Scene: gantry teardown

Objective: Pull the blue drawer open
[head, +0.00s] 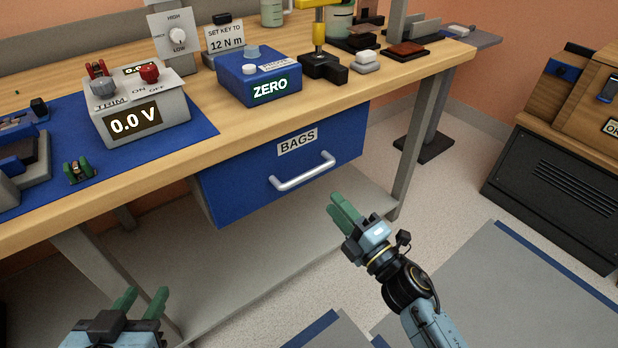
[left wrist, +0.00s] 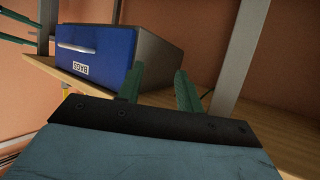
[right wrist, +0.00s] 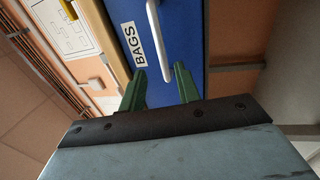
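The blue drawer (head: 235,180) hangs under the bench top and looks shut. Its front has a white BAGS label (head: 298,141) and a pale bar handle (head: 303,172). My right gripper (head: 338,205) is below and right of the handle, apart from it. In the right wrist view its green fingers (right wrist: 158,75) are spread and empty, with the handle (right wrist: 158,40) beyond them and one handle end between the tips in the picture. My left gripper (head: 142,296) is open and empty, low at the left. The drawer (left wrist: 105,45) appears upside down in the left wrist view.
The wooden bench top (head: 215,140) overhangs the drawer. A blue ZERO box (head: 258,80) and a grey meter (head: 140,105) stand on it. A grey bench leg (head: 415,150) stands right of the drawer. The lower shelf (head: 270,255) is bare. The floor in front is clear.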

